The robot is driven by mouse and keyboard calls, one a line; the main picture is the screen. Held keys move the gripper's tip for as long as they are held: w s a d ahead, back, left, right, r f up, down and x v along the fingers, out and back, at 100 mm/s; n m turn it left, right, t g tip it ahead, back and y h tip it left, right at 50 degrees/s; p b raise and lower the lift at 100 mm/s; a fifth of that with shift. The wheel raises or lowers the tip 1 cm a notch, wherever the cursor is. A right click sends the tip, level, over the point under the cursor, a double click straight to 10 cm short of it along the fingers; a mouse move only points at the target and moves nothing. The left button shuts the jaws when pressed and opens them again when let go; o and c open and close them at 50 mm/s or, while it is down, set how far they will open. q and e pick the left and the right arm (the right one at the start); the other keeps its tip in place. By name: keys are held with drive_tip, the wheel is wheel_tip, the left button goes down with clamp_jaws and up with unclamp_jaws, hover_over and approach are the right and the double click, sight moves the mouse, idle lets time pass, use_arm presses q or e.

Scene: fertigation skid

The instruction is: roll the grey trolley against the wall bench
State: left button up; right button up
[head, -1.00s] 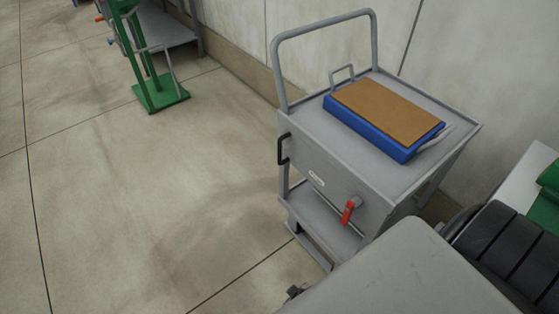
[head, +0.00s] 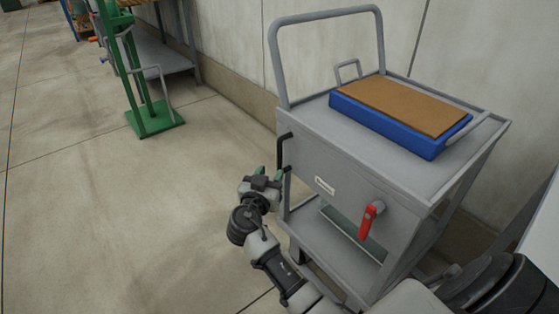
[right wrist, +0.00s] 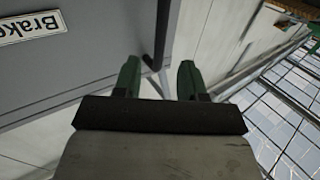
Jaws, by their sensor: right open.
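The grey trolley (head: 345,170) stands beside the wall, with a tall push hoop, a black handle (head: 282,153) on its left end and a red lever (head: 370,220) on its front. My right gripper (head: 269,175) is open and empty just left of the black handle. In the right wrist view, a dark bar (right wrist: 155,40), seemingly that handle, shows beyond and between the green fingertips (right wrist: 158,75); I cannot tell whether they touch. The trolley's label (right wrist: 30,27) begins "Brake". A grey bench (head: 165,60) stands against the wall at upper left. My left gripper is out of view.
A blue case with a brown top (head: 400,110) lies on the trolley. A green stand (head: 150,115) is on the floor in front of the grey bench. The concrete floor (head: 90,220) on the left is clear. The wall (head: 235,40) runs behind the trolley.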

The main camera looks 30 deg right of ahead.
sight(279, 159)
drive_tip(key=x, duration=0.8)
drive_tip(key=shift+w+d+f, duration=0.1)
drive_tip(key=shift+w+d, duration=0.05)
clamp_jaws()
